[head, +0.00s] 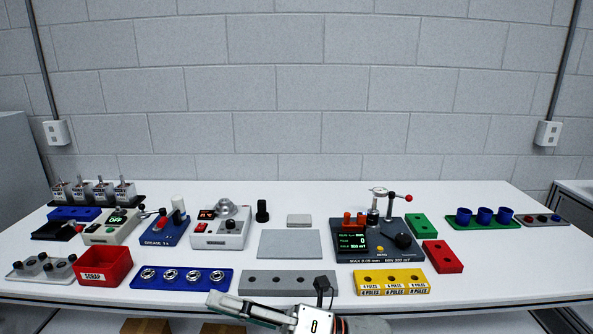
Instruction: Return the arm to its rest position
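My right gripper (222,303) shows at the bottom middle, at the table's front edge. Its fingers point left, below the blue tray of bearings (180,279) and the grey block with holes (288,284). I see no object in it, but the finger gap is too unclear to tell open from shut. Part of my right arm (315,320) shows at the bottom edge. My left gripper is not in view.
The white table (300,210) holds a red scrap bin (103,268), a grease station (163,230), a grey plate (289,244), a dark measuring station (375,240) and a yellow block (391,282). Blue cups (484,215) stand at the right. Bare table lies at the back middle.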

